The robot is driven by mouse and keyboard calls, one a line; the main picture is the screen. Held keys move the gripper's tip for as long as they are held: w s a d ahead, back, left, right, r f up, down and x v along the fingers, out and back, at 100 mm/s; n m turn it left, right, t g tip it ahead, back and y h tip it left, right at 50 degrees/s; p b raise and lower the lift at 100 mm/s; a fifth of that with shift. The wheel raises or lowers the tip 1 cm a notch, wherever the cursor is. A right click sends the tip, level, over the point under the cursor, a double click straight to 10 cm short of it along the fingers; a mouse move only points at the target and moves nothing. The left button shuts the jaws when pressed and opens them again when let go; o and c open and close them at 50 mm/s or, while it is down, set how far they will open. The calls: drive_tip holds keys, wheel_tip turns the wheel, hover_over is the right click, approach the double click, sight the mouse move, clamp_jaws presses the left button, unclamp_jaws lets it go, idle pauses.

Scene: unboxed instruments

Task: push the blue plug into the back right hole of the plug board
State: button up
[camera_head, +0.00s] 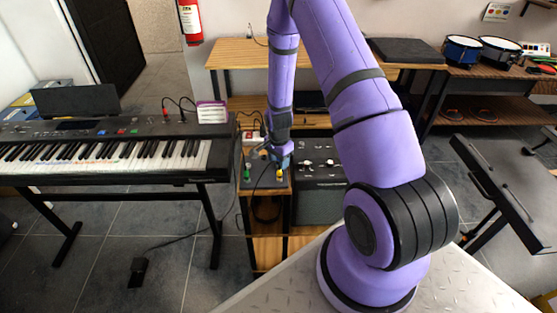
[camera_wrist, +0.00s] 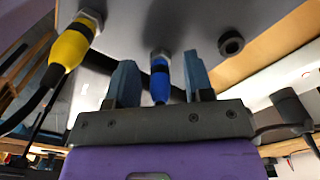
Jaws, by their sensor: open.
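The blue plug (camera_wrist: 160,82) stands between the two fingers of my gripper (camera_wrist: 160,85) in the wrist view. A gap shows on each side of it, so my gripper is open around it and not holding it. The plug's far end meets a metal socket on the grey plug board (camera_wrist: 125,30); how deep it sits I cannot tell. In the head view my gripper (camera_head: 281,158) is low over the plug board (camera_head: 265,184), at its right part, and hides the blue plug there.
A yellow plug (camera_wrist: 70,50) with a black cable sits in the board, left in the wrist view. A black amplifier (camera_head: 319,170) stands right of the board, a keyboard (camera_head: 105,152) left.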

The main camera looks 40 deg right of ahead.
wheel_tip(320, 180, up, 11)
drive_tip(key=shift+f, duration=0.1)
idle(0.6)
